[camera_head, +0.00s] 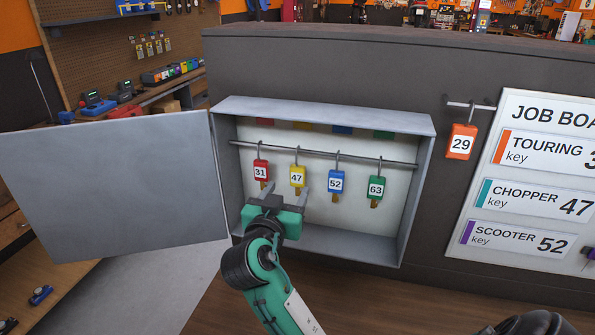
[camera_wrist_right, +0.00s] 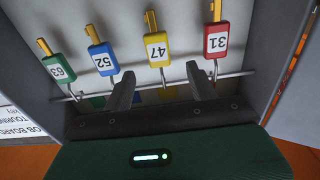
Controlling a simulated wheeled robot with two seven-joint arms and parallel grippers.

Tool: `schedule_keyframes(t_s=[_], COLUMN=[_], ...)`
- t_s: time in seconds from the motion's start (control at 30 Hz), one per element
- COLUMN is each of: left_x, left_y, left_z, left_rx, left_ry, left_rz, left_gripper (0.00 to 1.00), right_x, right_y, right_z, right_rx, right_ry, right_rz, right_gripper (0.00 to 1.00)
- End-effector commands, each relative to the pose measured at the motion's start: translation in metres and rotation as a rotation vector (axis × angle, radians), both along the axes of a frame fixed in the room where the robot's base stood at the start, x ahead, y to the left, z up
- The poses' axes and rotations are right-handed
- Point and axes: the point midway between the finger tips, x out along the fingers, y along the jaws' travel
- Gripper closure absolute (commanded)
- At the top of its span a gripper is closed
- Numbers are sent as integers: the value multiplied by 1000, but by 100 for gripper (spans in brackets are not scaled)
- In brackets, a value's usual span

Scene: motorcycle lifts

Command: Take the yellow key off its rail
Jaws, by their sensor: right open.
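The yellow key (camera_head: 298,175), with tag 47, hangs by its hook from a metal rail (camera_head: 330,155) inside an open grey cabinet. It is second from the left, between red 31 and blue 52. My right gripper (camera_head: 286,190) is open and empty just in front of and slightly below it. In the right wrist view, which is upside down, the yellow key (camera_wrist_right: 156,48) shows between the lines of the two open fingers (camera_wrist_right: 162,78), and no contact is visible. My left gripper is not in view.
The red key (camera_head: 261,170), blue key (camera_head: 336,184) and green key (camera_head: 376,188) hang close beside on the same rail. The cabinet door (camera_head: 115,185) stands open to the left. An orange tag 29 (camera_head: 460,142) hangs outside, near the job board (camera_head: 535,180).

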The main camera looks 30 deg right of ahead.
Motion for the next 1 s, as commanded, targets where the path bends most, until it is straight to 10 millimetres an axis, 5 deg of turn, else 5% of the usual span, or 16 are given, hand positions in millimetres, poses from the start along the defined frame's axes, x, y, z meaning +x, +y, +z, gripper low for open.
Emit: schedule_keyframes(t_s=[0.7,1.0], left_x=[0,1], left_y=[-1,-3], left_z=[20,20], left_rx=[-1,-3], left_ry=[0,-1], left_rz=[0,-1], left_gripper=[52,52], right_x=[49,52], right_y=[-60,-64], right_z=[-1,-2], right_rx=[-2,0], right_ry=[2,1], right_rz=[0,0], right_gripper=[42,42])
